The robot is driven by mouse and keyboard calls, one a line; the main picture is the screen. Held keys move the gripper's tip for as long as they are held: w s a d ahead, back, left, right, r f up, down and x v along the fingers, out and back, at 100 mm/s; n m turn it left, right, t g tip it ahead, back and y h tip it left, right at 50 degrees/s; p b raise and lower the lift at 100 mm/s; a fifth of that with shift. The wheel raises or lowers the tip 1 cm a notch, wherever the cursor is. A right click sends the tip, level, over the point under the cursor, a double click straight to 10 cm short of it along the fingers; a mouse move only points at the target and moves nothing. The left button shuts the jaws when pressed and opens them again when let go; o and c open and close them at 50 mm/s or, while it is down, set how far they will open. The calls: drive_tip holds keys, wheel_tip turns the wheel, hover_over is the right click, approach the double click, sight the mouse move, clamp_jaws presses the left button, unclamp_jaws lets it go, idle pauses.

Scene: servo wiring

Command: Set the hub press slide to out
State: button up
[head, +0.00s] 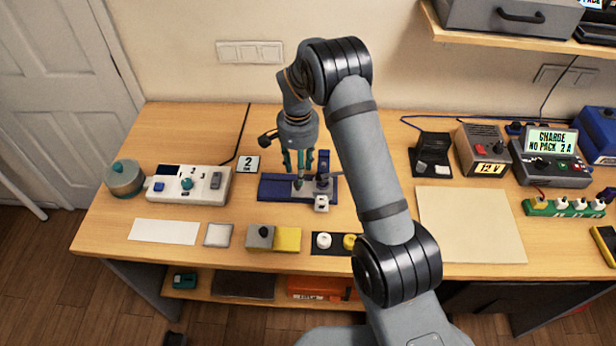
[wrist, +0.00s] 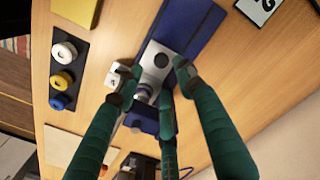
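The hub press (head: 268,187) has a long blue base lying on the bench, with a blue upright at its right end; the base also shows in the wrist view (wrist: 197,25). A silver slide plate (wrist: 153,60) with a dark round spot sits on the base, close to the upright. My gripper (head: 299,178) points down over this plate. In the wrist view its teal fingers (wrist: 155,85) are spread apart around the plate's near part, with nothing clearly held between them. Whether any fingertip touches the plate cannot be told. A small white block (head: 321,203) stands at the press's front edge.
A white control box (head: 190,185) and a card marked 2 (head: 247,165) lie left of the press. In front are a yellow block (head: 288,239) and a dark strip with coloured round parts (head: 324,251). A beige mat (head: 470,225) lies right of my arm.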

sight(297, 183)
drive_tip(key=f, duration=0.1)
drive_tip(key=f+p, duration=0.1)
drive_tip(key=f, duration=0.2)
drive_tip(key=shift+s+a+f, duration=0.1)
drive_tip(key=shift+a+f, duration=0.05)
drive_tip(key=shift+a, duration=0.2)
drive_tip(key=shift+f+p, duration=0.3)
drive_tip(key=shift+f, duration=0.55)
drive_tip(key=shift+c, duration=1.3)
clamp_jaws()
